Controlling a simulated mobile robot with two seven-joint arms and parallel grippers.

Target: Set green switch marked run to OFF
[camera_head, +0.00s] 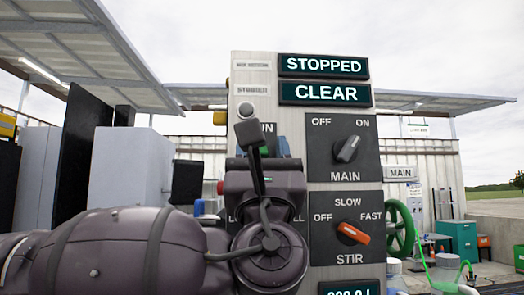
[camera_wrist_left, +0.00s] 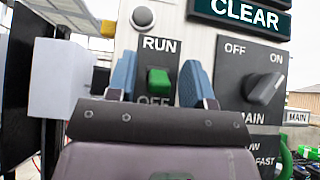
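The green switch (camera_wrist_left: 160,80) sits on a dark plate between the RUN label above it and the OFF label below it in the left wrist view. I cannot tell for sure which way it is set. My left gripper (camera_wrist_left: 158,64) is open, with one blue finger on each side of the switch and visible gaps between. In the head view my left gripper (camera_head: 266,147) is in front of the panel's left column. My arm and wrist hide most of the RUN plate there. My right gripper is not in view.
The grey panel (camera_head: 240,70) has displays reading STOPPED (camera_head: 324,66) and CLEAR (camera_head: 325,94). The grey MAIN knob (camera_head: 348,149) and orange STIR knob (camera_head: 353,233) are to the right. A green handwheel (camera_head: 400,230) stands beyond. Grey cabinets (camera_head: 130,165) are left.

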